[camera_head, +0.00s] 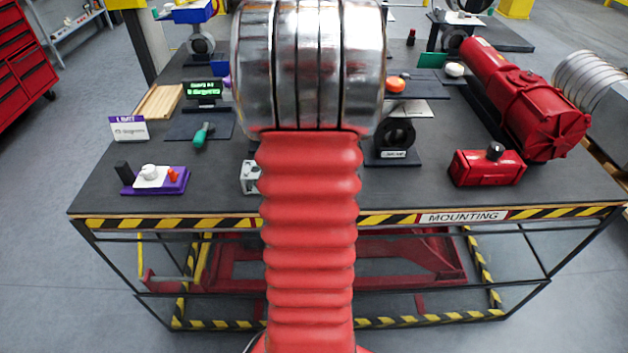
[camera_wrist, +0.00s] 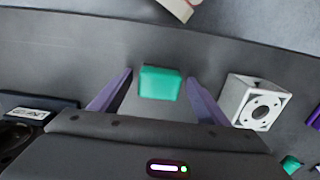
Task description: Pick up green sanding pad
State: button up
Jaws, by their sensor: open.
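The green sanding pad (camera_wrist: 160,83) is a small teal-green block on the dark grey table in the wrist view. My gripper (camera_wrist: 159,76) is open, with its two purple fingers on either side of the pad. A gap shows between the pad and each finger, so it is not gripped. How high the fingers are above the table is hard to tell. In the head view my red arm hides the pad and my gripper.
A white block with a round hole (camera_wrist: 254,102) stands just right of the right finger in the wrist view. A labelled black bearing block (camera_head: 395,140) is right of my arm in the head view. A red actuator (camera_head: 520,95) lies far right. The table's striped front edge (camera_head: 165,222) is near.

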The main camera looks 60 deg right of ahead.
jog(key=c, duration=1.2)
notch_tip(320, 180, up, 10)
jog(key=shift+r, duration=0.1)
dwell(0.3)
dwell(0.4)
